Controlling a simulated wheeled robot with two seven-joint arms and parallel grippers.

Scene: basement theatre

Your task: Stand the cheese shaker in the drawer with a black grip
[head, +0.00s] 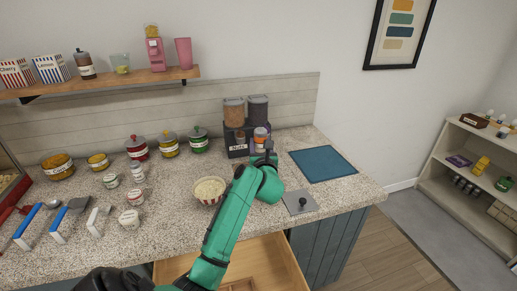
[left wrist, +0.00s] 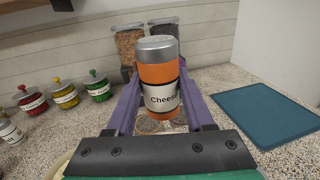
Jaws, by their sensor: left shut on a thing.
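The cheese shaker (left wrist: 159,75) is orange with a grey lid and a "Cheese" label. In the left wrist view it stands upright between the purple fingers of my left gripper (head: 261,147), which is shut on it. In the head view the shaker (head: 260,134) shows small above the gripper, in front of the dispenser. Whether its base touches the counter is hard to tell. An open wooden drawer (head: 285,264) is below the counter's front edge, partly hidden by my left arm. Its front and any black grip are out of view. My right gripper is not in view.
The speckled counter (head: 165,225) holds a bowl (head: 209,190), lidded jars (head: 137,147), scoops and a blue mat (head: 322,164). A two-bin dispenser (head: 236,140) stands behind the shaker.

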